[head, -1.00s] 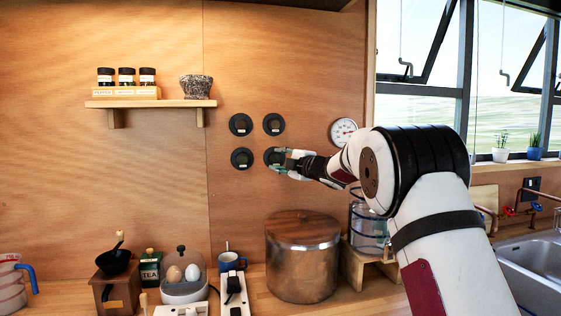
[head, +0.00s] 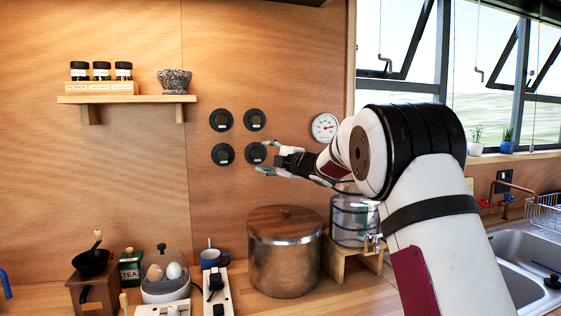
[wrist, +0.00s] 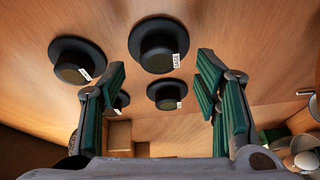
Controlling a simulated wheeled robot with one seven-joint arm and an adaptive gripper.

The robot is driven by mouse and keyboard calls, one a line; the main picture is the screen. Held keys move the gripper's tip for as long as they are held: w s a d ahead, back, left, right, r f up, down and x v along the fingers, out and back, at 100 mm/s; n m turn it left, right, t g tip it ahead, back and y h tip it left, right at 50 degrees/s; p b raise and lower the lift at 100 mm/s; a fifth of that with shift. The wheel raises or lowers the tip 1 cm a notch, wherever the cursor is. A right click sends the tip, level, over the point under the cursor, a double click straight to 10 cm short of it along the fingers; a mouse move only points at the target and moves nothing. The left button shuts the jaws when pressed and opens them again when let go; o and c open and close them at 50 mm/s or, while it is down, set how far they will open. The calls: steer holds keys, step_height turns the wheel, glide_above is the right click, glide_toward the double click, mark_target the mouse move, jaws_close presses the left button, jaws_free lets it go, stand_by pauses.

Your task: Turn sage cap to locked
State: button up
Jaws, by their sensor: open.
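Four dark round caps are set in a two-by-two group on the wood wall. The lower right cap (head: 256,153) is nearest my gripper (head: 267,157). In the wrist view this cap (wrist: 158,45) has a small white label that seems to read SAGE, though it is too small to be sure. My gripper (wrist: 162,75) is open and empty, its green-padded fingers spread to either side and apart from the cap in the wrist view. The other caps are the upper right (head: 255,120), upper left (head: 221,120) and lower left (head: 223,154).
A round dial (head: 325,127) hangs right of the caps, close to my arm. A shelf (head: 125,99) with spice jars and a stone bowl (head: 175,82) is at upper left. A large metal pot (head: 284,255) and a glass dispenser (head: 352,215) stand below on the counter.

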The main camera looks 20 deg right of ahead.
steer(key=v, duration=0.8)
steer(key=shift+s, duration=0.4)
